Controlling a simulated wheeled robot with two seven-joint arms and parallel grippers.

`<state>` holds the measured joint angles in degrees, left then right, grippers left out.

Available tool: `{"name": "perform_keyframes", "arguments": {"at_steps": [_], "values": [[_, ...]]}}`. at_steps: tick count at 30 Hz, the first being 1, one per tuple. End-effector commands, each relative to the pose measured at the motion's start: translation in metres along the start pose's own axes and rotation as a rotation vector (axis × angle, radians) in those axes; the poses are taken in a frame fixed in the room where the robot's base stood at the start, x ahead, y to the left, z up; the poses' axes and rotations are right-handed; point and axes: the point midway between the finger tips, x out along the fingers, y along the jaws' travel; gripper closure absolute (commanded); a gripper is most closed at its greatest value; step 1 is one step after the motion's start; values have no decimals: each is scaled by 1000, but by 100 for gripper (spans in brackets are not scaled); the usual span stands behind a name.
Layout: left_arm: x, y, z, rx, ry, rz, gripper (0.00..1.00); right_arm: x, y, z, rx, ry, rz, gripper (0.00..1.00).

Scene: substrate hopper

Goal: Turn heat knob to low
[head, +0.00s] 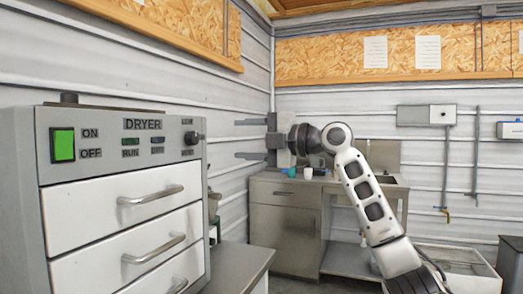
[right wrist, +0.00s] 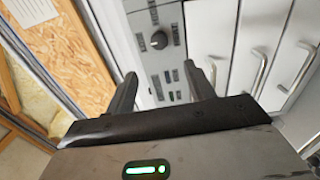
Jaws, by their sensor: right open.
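The dryer (head: 145,112) stands at the left of the head view, with a grey control panel above white drawers. A dark round knob (head: 192,138) is at the panel's right end; its label is too small to read. The knob also shows in the right wrist view (right wrist: 159,40), beyond the fingertips. My right gripper (head: 237,139) is open and empty, to the right of the knob and apart from it. Its two dark fingers (right wrist: 160,75) point toward the panel in the right wrist view. The knob's setting cannot be told. My left gripper is not in view.
A green ON/OFF switch (head: 63,145) and small RUN buttons (head: 131,141) share the panel. Drawer handles (head: 150,195) stick out below. A metal cabinet (head: 283,220) with cups stands behind my right arm. Open air lies between gripper and panel.

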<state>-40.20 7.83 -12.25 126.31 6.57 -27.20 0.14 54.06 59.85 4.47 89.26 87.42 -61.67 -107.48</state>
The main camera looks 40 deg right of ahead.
Motion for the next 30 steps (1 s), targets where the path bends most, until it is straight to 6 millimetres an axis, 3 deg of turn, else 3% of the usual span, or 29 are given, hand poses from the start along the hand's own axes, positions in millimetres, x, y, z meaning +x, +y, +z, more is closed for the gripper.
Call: {"name": "perform_keyframes", "arguments": {"at_steps": [3,9,30], "values": [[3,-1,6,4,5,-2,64,-20,-3,0,-2,-1,-1,46],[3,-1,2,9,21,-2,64,-35,-1,0,-1,1,-1,46],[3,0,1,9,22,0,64,-36,0,0,-1,0,1,46]]}}
